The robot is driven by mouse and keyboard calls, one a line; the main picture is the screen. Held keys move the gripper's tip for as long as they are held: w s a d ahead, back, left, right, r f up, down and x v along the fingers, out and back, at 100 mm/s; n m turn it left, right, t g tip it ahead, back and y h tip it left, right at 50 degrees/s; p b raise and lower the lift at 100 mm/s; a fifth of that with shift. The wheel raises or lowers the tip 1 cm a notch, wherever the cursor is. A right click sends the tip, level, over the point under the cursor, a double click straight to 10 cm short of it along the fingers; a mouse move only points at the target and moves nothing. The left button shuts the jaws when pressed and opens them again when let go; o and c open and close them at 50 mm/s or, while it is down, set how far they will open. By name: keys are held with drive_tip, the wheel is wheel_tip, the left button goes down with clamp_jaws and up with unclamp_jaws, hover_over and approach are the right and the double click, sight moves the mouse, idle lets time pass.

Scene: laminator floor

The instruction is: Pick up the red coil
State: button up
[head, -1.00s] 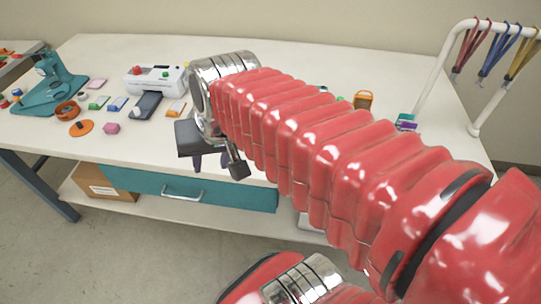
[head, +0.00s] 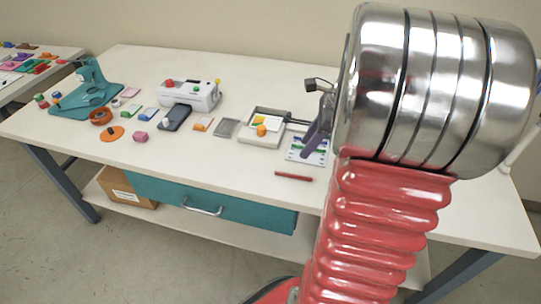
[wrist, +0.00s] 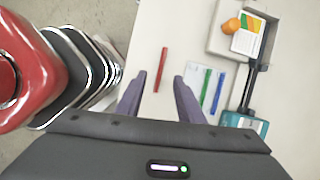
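The red coil (head: 293,176), a thin straight red rod, lies on the white table near its front edge in the head view. In the wrist view the red coil (wrist: 161,69) lies lengthwise, ahead of my fingertips and roughly between their lines. My gripper (wrist: 160,97) is open and empty, its two purple fingers spread apart. In the head view my gripper (head: 316,135) hangs to the right of and behind the coil, partly hidden by my wrist. I cannot tell its exact height above the table.
A white tray with green and blue rods (wrist: 206,90) lies right of the coil. A grey tray (head: 262,138) with a card and an orange piece, and a teal-handled tool (wrist: 245,120), stand nearby. A white machine (head: 190,95) is farther left. The tabletop left of the coil is clear.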

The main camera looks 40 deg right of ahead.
drive_tip(key=shift+s+d+f+m, duration=0.2)
drive_tip(key=shift+d+f+m, duration=0.05)
drive_tip(key=shift+d+m, duration=0.4)
drive_tip(key=shift+f, duration=0.1)
hover_over(289, 174)
drive_tip(key=s+d, duration=0.2)
wheel_tip(289, 174, down, 8)
drive_tip(key=shift+a+r, duration=0.1)
drive_tip(key=shift+x, duration=2.6)
drive_tip(key=shift+s, duration=0.15)
drive_tip(key=shift+c, duration=0.7)
clamp_jaws()
